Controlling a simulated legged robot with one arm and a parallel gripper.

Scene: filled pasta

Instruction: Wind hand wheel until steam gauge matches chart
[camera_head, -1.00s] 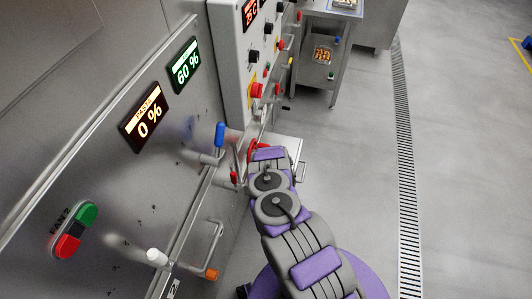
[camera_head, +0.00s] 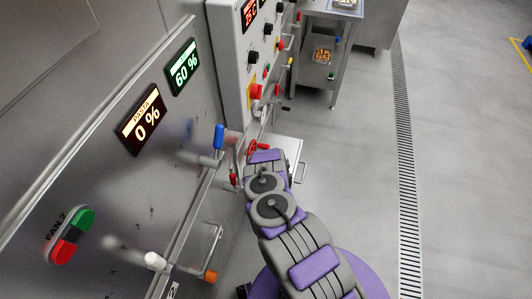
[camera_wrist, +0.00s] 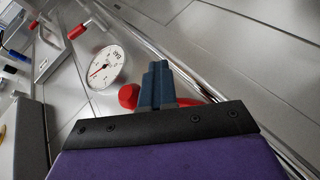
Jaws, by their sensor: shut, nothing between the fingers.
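The red hand wheel (camera_wrist: 130,96) shows in the wrist view just behind my gripper (camera_wrist: 157,84), with part of its rim running to the right of the fingers. My gripper's dark blue fingers are shut with nothing between them, beside the red knob. I cannot tell whether they touch the wheel. The round white steam gauge (camera_wrist: 104,68) is tilted in the picture, to the left of the fingers; its scale is too small to read. In the head view, a small part of the red wheel (camera_head: 253,146) shows past my arm, which hides the fingers. I see no clear chart.
The steel machine front bears a "PASTA 0 %" display (camera_head: 141,118), a "60 %" display (camera_head: 182,66) and a FAN 2 switch (camera_head: 68,236). A blue-handled lever (camera_head: 218,137) and a white-knobbed lever (camera_head: 155,260) stick out.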

